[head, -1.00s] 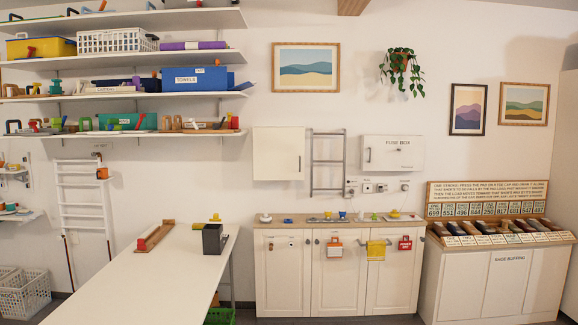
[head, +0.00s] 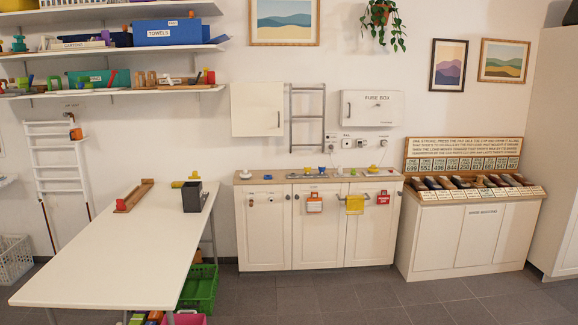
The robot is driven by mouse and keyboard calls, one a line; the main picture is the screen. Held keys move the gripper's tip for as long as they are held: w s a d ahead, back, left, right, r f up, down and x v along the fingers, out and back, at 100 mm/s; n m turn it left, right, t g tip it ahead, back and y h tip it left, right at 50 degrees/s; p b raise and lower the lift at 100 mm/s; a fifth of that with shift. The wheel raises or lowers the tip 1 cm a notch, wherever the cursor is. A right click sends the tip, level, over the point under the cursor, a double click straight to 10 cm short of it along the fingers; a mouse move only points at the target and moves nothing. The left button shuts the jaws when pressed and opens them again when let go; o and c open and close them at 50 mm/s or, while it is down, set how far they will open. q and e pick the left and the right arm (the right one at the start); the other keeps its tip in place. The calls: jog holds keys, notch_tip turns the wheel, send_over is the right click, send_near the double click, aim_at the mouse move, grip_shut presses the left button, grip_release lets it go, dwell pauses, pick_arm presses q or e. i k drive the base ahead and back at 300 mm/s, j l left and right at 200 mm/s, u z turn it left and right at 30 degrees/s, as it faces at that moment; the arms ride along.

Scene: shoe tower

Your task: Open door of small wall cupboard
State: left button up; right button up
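A small white wall cupboard (head: 257,109) hangs on the wall above the left part of the counter. Its door is shut, with a small dark upright handle (head: 279,119) near the right edge. Neither of my grippers shows in the head view.
A white low cabinet (head: 318,228) with a wooden top stands below the cupboard. A long white table (head: 120,250) fills the left front. A fuse box (head: 371,107) and a metal rack (head: 307,116) hang right of the cupboard. Grey floor (head: 330,300) is free in front.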

aim_at(258, 107)
jog(key=i, duration=3.05)
